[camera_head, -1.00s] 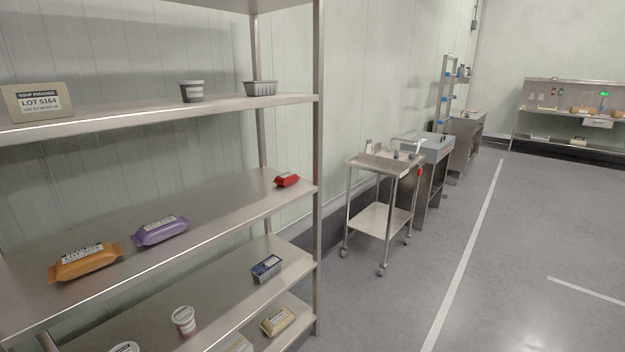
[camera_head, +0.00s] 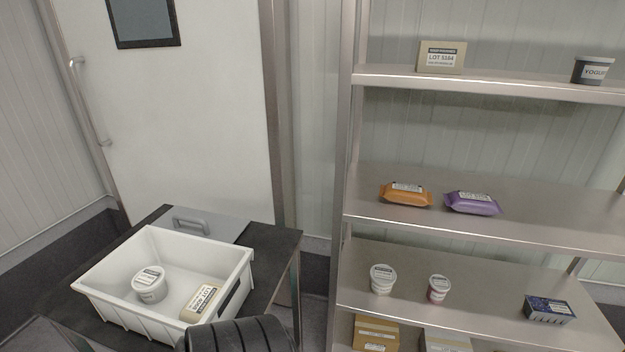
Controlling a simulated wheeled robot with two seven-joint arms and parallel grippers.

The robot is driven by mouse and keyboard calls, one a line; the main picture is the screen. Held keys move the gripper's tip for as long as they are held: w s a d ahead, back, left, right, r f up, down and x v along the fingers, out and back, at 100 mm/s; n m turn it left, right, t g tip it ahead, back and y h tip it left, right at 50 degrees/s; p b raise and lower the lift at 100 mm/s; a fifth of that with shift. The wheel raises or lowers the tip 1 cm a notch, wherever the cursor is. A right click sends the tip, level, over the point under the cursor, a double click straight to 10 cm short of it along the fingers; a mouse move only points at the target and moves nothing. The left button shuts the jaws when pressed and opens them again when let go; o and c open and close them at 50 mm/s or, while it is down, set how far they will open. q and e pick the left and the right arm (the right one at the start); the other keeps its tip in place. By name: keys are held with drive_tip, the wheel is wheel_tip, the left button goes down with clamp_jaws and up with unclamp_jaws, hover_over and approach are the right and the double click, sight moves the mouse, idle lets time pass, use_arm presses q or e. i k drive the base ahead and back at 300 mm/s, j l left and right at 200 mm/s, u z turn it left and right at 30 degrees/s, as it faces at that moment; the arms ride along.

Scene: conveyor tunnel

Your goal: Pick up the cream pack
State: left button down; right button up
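A cream-coloured pack (camera_head: 200,303) with a printed label lies inside a white crate (camera_head: 172,242), near its front right. A grey tub with a white lid (camera_head: 150,284) stands beside it in the crate. The crate rests on a dark-topped table (camera_head: 275,241) left of the shelves. Neither of my grippers is in view. A dark ribbed part at the bottom edge covers a little of the crate's front.
A metal shelf rack (camera_head: 480,236) stands on the right. It holds an orange pack (camera_head: 405,195), a purple pack (camera_head: 471,203), two tubs (camera_head: 382,279), a dark blue pack (camera_head: 549,310) and lower boxes (camera_head: 376,332). A white door (camera_head: 175,120) is behind the table.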

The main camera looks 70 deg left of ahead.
sight(193, 311)
drive_tip(key=u, duration=2.95)
